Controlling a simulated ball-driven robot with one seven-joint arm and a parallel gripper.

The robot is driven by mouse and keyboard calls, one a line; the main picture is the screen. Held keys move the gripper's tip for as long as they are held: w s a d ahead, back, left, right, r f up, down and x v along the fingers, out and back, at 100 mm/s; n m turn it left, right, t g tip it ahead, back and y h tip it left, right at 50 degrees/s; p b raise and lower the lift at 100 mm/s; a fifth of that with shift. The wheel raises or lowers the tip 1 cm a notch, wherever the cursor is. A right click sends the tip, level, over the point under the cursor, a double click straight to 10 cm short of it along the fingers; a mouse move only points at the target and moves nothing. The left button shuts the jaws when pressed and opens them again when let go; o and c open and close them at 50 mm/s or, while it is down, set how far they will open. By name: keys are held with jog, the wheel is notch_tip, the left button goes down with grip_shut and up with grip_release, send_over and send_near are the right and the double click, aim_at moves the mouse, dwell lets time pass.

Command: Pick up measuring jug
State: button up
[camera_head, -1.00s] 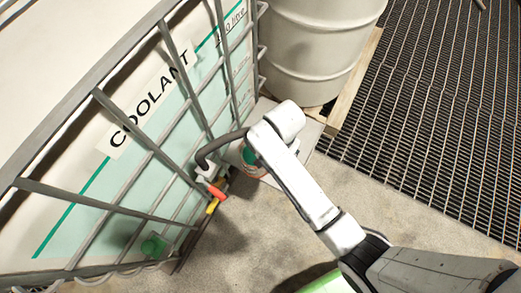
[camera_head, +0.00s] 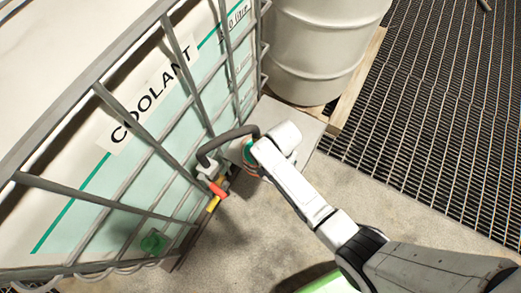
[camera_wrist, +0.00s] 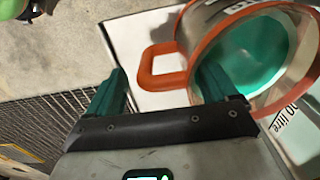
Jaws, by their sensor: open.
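The measuring jug (camera_wrist: 261,48) is clear, with an orange rim, an orange handle (camera_wrist: 147,68) and green liquid inside. In the wrist view it fills the upper right. My gripper (camera_wrist: 165,88) is open, with its green fingers on either side of the handle. The right finger overlaps the jug's wall and rim; whether it is inside the jug or touching it, I cannot tell. In the head view only a green and orange sliver of the jug (camera_head: 249,153) shows, and my arm hides the rest and my fingers.
The caged coolant tank (camera_head: 120,170) stands at left, with a red and yellow tap (camera_head: 215,190) and a dark hose (camera_head: 228,137) close to the jug. A pale drum (camera_head: 312,55) stands behind on a pallet. Grating (camera_head: 430,120) covers the right; concrete floor lies in front.

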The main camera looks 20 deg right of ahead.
grip_shut()
dwell(0.8)
jog(key=shift+w+r, duration=0.1)
